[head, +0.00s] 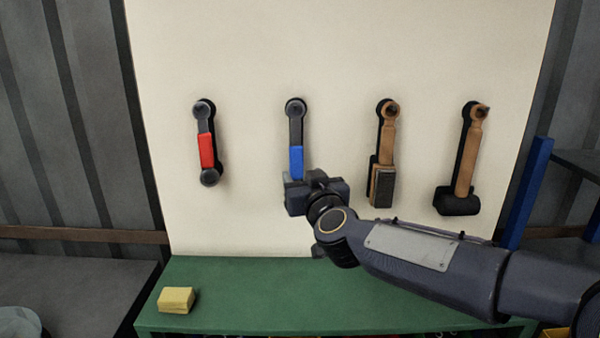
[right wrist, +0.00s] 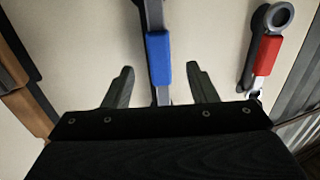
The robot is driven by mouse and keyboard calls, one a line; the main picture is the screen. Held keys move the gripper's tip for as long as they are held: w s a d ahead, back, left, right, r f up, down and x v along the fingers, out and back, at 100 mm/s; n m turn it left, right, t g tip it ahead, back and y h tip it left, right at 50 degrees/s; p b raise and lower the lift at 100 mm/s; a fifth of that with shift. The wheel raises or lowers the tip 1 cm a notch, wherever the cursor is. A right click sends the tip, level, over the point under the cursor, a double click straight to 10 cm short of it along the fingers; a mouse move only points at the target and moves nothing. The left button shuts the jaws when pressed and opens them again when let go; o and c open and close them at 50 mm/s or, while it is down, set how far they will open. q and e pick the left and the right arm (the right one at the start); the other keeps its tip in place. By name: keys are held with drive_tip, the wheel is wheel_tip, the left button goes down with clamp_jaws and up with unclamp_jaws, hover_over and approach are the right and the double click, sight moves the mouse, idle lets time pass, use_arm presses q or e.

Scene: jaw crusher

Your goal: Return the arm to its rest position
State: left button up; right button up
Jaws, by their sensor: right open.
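My right arm (head: 430,260) reaches in from the right in the head view. Its gripper (head: 308,180) is at the lower end of the blue-handled wrench (head: 296,160), which hangs on the pale board. In the right wrist view my right gripper (right wrist: 160,88) is open, with one finger on each side of the blue grip (right wrist: 159,58) and visible gaps between. The wrench's lower end is hidden behind the gripper. My left gripper does not show.
The pale board (head: 250,220) also holds a red-gripped wrench (head: 207,150), a brush-like tool (head: 384,160) and a mallet (head: 465,160). Below is a green bench top (head: 240,290) with a yellow block (head: 176,300). A blue post (head: 527,190) stands at the right.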

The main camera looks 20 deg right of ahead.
drive_tip(key=s+f+g+y, duration=0.1)
drive_tip(key=s+f+g, duration=0.3)
drive_tip(key=s+f, duration=0.3)
drive_tip(key=s+d+f+m+g+y, duration=0.1)
drive_tip(key=s+f+g, duration=0.3)
drive_tip(key=s, duration=1.2)
drive_tip(key=s+d+f+g+y, duration=0.1)
drive_tip(key=s+f+g, duration=0.3)
drive_tip(key=s+f, duration=0.7)
drive_tip(key=shift+s+f+m+y, duration=0.25)
drive_tip(key=shift+f+m+y, duration=0.05)
drive_tip(key=shift+f+y, duration=0.3)
